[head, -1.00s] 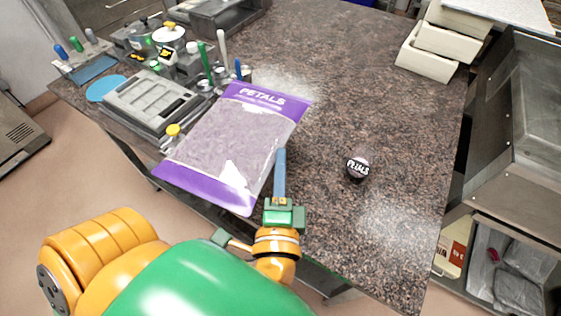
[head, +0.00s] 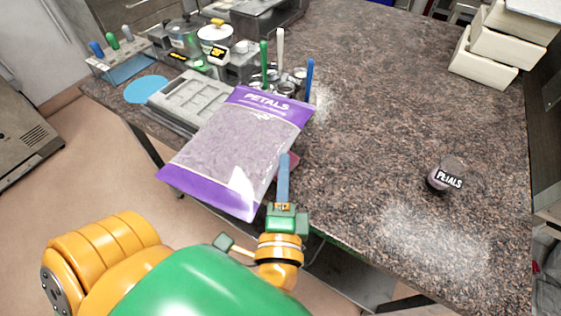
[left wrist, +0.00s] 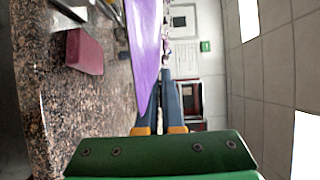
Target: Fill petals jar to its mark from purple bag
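The purple petals bag (head: 235,150), labelled PETALS with a clear middle showing pale purple contents, hangs tilted over the counter's front edge. My left gripper (head: 283,180) is shut on its lower right edge; the purple bag also shows between the fingers in the left wrist view (left wrist: 146,50). The small petals jar (head: 446,175), with a black PETALS label, stands on the counter to the right, well apart from the bag. Its fill level and mark are too small to tell. My right gripper is not in view.
Tools in cups (head: 290,75), a grey mould tray (head: 190,98) and a blue disc (head: 146,89) are at the left back. Stacked cream bins (head: 485,62) stand at the back right. A dark red block (left wrist: 85,52) lies near the gripper. The counter between bag and jar is clear.

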